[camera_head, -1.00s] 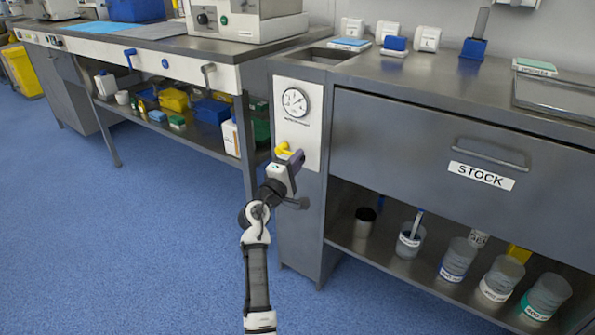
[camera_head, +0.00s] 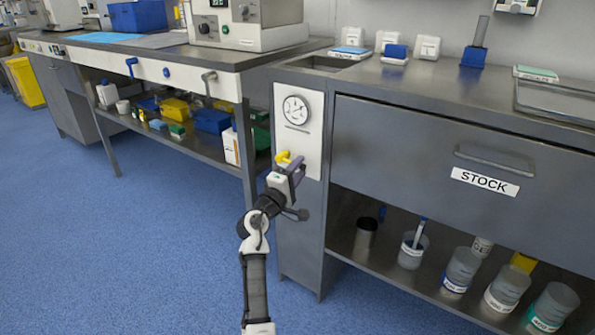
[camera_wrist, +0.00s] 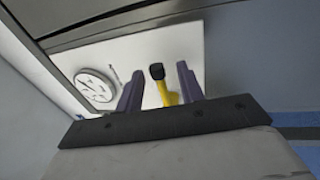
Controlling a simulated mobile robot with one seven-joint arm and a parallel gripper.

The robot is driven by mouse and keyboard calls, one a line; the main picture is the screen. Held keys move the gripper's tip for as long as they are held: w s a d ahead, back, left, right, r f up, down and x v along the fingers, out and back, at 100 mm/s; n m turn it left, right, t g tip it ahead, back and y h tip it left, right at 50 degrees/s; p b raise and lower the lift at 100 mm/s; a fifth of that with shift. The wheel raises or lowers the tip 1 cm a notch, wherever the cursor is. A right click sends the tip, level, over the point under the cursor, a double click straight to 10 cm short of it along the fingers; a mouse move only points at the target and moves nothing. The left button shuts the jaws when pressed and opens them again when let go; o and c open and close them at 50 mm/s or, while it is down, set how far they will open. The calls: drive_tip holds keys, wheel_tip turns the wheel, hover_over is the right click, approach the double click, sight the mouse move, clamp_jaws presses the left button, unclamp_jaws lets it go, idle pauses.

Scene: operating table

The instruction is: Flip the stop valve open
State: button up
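The stop valve shows as a yellow handle (camera_head: 284,157) on the white panel (camera_head: 313,140), below the round gauge. In the wrist view the yellow handle (camera_wrist: 166,92) has a black tip and stands out between my two purple fingers. My gripper (camera_head: 294,168) is at the panel, right at the handle. In the wrist view my gripper (camera_wrist: 160,85) is open, with a finger on each side of the handle and gaps that look clear. Part of the handle's lower end is hidden behind my gripper's body.
The gauge (camera_head: 297,110) sits just above the valve. A grey drawer (camera_head: 420,150) marked STOCK is to the right, over a shelf with several containers. A bench (camera_head: 130,55) with a blue lever (camera_head: 131,62) and a grey lever (camera_head: 209,78) is to the left. Blue floor (camera_head: 130,250) is clear.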

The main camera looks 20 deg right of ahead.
wheel_tip(320, 180, up, 20)
drive_tip(key=p, duration=0.5)
